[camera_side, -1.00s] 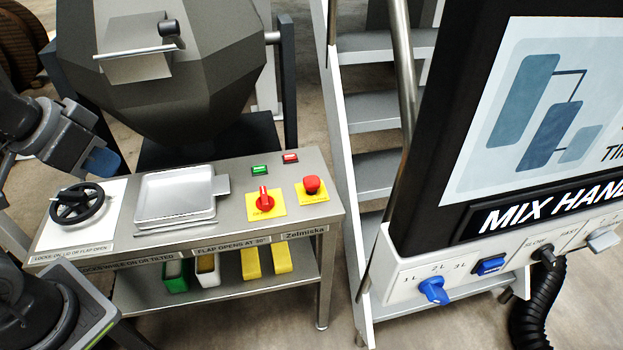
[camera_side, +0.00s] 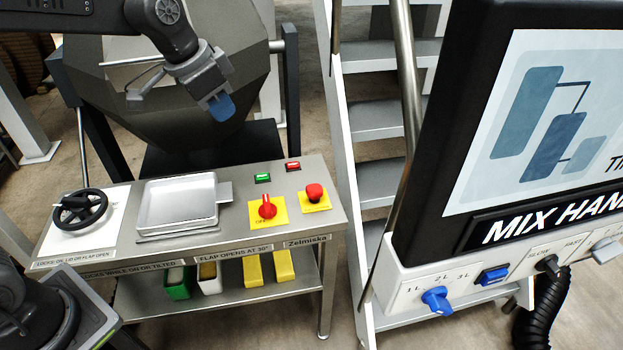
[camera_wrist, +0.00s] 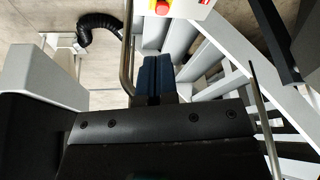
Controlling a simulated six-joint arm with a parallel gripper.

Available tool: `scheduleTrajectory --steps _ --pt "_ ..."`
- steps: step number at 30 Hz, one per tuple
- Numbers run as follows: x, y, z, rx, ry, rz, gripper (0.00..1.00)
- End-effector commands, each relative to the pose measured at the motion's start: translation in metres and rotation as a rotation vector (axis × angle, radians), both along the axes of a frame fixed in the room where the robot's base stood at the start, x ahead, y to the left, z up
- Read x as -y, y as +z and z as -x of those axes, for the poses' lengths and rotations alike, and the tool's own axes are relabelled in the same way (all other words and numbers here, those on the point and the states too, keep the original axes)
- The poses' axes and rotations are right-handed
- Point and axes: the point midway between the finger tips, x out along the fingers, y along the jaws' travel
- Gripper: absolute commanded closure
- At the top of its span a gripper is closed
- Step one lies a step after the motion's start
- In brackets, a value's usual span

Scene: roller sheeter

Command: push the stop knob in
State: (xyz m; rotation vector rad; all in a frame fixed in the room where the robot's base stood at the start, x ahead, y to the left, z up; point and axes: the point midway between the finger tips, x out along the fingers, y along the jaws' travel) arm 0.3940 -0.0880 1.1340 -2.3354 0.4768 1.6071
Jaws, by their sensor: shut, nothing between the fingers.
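The stop knob (camera_side: 314,191) is a red mushroom button on a yellow plate near the right end of the steel control table. It stands up from its plate. In the wrist view, a red knob on yellow (camera_wrist: 162,7), which looks like the stop knob, is cut by the top edge. My gripper (camera_side: 221,108) has blue fingertips, shut and empty. It hangs in front of the grey drum, above the table and up and to the left of the stop knob, clearly apart from it. The blue fingers also show in the wrist view (camera_wrist: 155,75).
A red rotary knob (camera_side: 267,207) on yellow is just left of the stop knob. Green (camera_side: 262,178) and red (camera_side: 293,167) buttons lie behind. A tray (camera_side: 178,205) and black handwheel (camera_side: 82,209) are farther left. Stairs (camera_side: 375,120) and a large display panel (camera_side: 500,150) stand right.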

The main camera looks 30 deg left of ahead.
Motion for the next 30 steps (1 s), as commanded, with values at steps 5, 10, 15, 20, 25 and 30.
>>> scheduleTrajectory --steps 5,10,15,20,25,30 --pt "0.015 -0.028 -0.053 -0.033 -0.112 -0.007 1.0" --pt "0.027 -0.059 -0.093 -0.052 -0.205 -0.012 1.0" --pt "0.039 -0.091 -0.123 -0.067 -0.287 -0.013 1.0" --pt "0.046 -0.113 -0.14 -0.074 -0.337 -0.013 1.0" --pt "0.049 -0.123 -0.147 -0.075 -0.359 -0.014 1.0" --pt "0.049 -0.123 -0.148 -0.076 -0.361 -0.013 1.0"
